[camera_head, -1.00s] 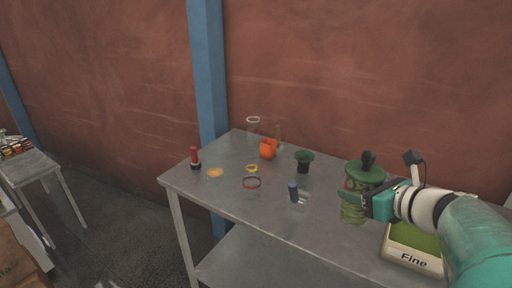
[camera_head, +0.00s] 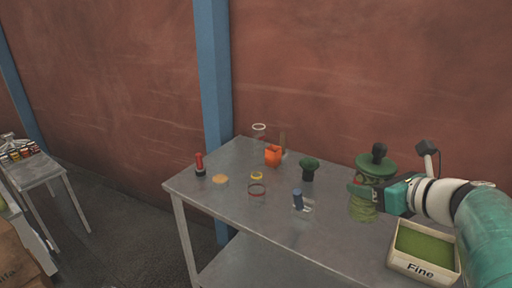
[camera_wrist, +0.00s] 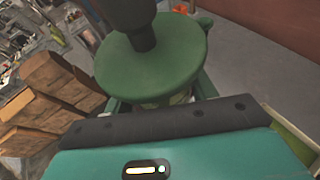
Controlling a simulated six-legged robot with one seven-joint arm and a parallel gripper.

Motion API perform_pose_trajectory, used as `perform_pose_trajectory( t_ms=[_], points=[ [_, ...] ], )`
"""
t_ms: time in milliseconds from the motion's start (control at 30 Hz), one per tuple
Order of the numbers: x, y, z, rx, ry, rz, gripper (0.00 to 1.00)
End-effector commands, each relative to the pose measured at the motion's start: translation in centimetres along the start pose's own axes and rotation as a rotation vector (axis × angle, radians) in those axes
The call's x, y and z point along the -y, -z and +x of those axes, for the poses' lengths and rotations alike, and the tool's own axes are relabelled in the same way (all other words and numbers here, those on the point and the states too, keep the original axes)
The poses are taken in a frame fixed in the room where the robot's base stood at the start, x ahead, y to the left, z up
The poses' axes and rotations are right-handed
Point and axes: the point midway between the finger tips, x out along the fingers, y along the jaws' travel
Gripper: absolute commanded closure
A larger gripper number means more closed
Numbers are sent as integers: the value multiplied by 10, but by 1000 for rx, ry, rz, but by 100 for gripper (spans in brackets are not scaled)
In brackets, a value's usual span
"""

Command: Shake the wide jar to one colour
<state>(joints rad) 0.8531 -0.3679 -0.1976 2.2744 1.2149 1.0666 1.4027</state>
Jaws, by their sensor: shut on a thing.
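The wide jar (camera_head: 364,206) has a green lid with a dark knob and green-patterned contents behind clear walls. My gripper (camera_head: 366,190) is shut on the jar's side, below the lid, and holds it near upright at the right part of the table. In the wrist view the green lid (camera_wrist: 150,62) and its dark knob fill the upper middle, and the lid hides most of the jar body. I cannot tell whether the contents are one colour. I cannot tell whether the jar's base touches the table.
A tray marked "Fine" (camera_head: 424,266) with green powder lies in front, close to my arm. An orange object (camera_head: 273,156), a dark green funnel-like piece (camera_head: 309,168), a red-topped piece (camera_head: 200,165) and a blue piece (camera_head: 297,198) stand on the metal table (camera_head: 225,208).

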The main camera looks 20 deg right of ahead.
Motion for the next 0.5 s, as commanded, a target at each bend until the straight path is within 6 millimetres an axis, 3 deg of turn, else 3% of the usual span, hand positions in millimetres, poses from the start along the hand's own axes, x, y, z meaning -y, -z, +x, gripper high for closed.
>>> perform_pose_trajectory(
  t_ms=[33, 333, 500],
  points=[
    [-7, -8, -3, 12, 0, -22, 65],
    [-48, -8, 3, 10, -6, -23, 65],
    [-48, -8, 4, 9, -5, -20, 65]
  ],
)
